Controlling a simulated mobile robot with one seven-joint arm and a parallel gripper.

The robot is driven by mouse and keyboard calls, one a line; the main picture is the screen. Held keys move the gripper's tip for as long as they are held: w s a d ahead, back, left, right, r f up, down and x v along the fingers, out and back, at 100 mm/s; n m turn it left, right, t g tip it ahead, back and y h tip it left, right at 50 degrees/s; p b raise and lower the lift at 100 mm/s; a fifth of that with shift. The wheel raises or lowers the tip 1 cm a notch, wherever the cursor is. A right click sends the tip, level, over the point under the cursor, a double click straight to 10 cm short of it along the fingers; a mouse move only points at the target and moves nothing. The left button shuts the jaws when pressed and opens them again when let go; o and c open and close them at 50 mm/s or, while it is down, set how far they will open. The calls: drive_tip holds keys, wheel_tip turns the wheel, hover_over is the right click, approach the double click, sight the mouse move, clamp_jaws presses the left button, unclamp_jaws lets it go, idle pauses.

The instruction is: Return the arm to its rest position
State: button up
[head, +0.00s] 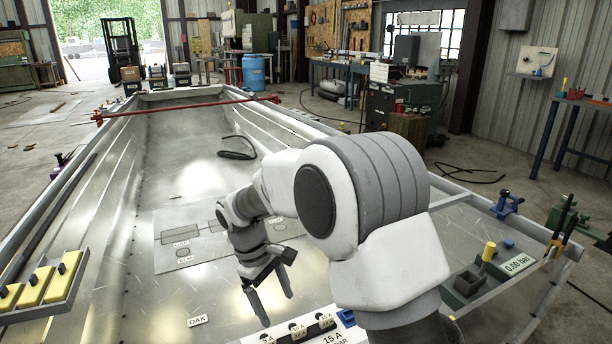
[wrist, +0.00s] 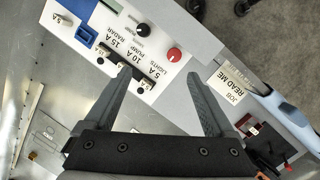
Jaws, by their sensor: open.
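My gripper (head: 277,311) hangs at the end of my bent white and grey arm, low over the metal hull, with its fingers pointing down. In the wrist view my gripper (wrist: 159,76) has its two dark fingers spread apart, with nothing between them. The white fuse panel (head: 318,331) lies just in front of the fingers at the bottom of the head view. It also shows beneath the fingertips in the wrist view (wrist: 192,72), with amp labels, a black knob (wrist: 141,29) and a red knob (wrist: 174,54). I cannot tell the exact gap to the panel.
A tray of yellow blocks (head: 38,287) sits at the left rim. A flat plate with name labels (head: 190,262) lies on the hull floor. A gauge box (head: 516,264), a yellow cylinder (head: 489,251) and pliers (head: 560,234) are at the right. The hull's far floor is mostly clear.

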drive_tip(key=s+d+r+m+t+y, duration=0.25)
drive_tip(key=s+d+r+m, duration=0.45)
drive_tip(key=d+r, duration=0.7)
drive_tip(key=s+d+r+m+t, duration=0.1)
drive_tip(key=s+d+m+t, duration=0.15)
drive_tip(key=s, duration=0.45)
drive_tip(key=s+d+r+m+t, duration=0.15)
drive_tip(key=s+d, duration=0.25)
drive_tip(key=s, duration=0.4)
wheel_tip(320, 180, up, 17)
drive_tip(key=p, duration=1.6)
drive_tip(key=shift+w+m, duration=0.3)
drive_tip(key=shift+d+y, duration=0.1)
drive_tip(key=shift+y, duration=0.15)
